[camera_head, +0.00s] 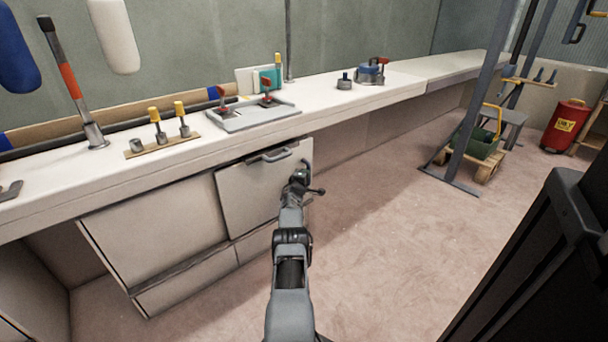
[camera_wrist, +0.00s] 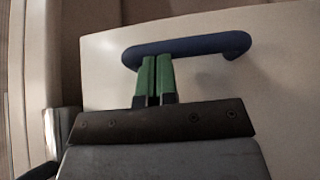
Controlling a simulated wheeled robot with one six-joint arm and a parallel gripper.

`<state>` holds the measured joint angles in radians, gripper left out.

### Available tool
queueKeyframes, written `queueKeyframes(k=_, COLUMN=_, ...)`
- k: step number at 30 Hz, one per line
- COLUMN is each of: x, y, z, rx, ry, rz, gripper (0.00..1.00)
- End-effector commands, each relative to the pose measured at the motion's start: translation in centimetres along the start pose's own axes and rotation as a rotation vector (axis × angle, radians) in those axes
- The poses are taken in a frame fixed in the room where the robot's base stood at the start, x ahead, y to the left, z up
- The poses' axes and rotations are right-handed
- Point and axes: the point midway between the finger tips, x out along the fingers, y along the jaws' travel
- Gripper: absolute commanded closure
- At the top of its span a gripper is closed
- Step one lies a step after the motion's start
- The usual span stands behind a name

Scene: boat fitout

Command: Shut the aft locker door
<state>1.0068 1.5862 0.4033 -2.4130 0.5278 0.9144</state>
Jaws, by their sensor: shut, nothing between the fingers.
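The locker door (camera_head: 250,192) is a pale panel under the bench, with a bar handle (camera_head: 268,157) near its top edge. It looks slightly off the line of the cabinet front, but I cannot tell how far it stands open. In the wrist view the door (camera_wrist: 275,75) fills the right side, and its handle (camera_wrist: 190,46) looks dark blue. My gripper (camera_head: 302,168) is in front of the door's right part. Its green fingers (camera_wrist: 156,62) are together and empty, their tips overlapping the handle's lower edge in the picture. I cannot tell whether they touch it.
A wider pale panel (camera_head: 155,232) lies left of the door, with a drawer front (camera_head: 185,285) below. The bench top (camera_head: 330,112) carries a grey tray (camera_head: 250,116) and tools. The floor (camera_head: 400,240) to the right is clear up to a metal frame (camera_head: 455,185).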

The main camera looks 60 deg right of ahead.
Motion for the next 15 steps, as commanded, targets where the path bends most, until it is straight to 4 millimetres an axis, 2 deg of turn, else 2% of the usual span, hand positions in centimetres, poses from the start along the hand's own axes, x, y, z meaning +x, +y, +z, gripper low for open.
queueKeyframes(k=1, x=0.3, y=1.4, z=-0.2, rx=0.004, ry=0.009, rz=0.015, gripper=1.00)
queueKeyframes(k=8, x=-0.1, y=1.8, z=-0.5, rx=0.002, ry=0.007, rz=0.014, gripper=1.00)
queueKeyframes(k=15, x=-1.8, y=2.0, z=-1.1, rx=0.001, ry=0.000, rz=0.009, gripper=1.00)
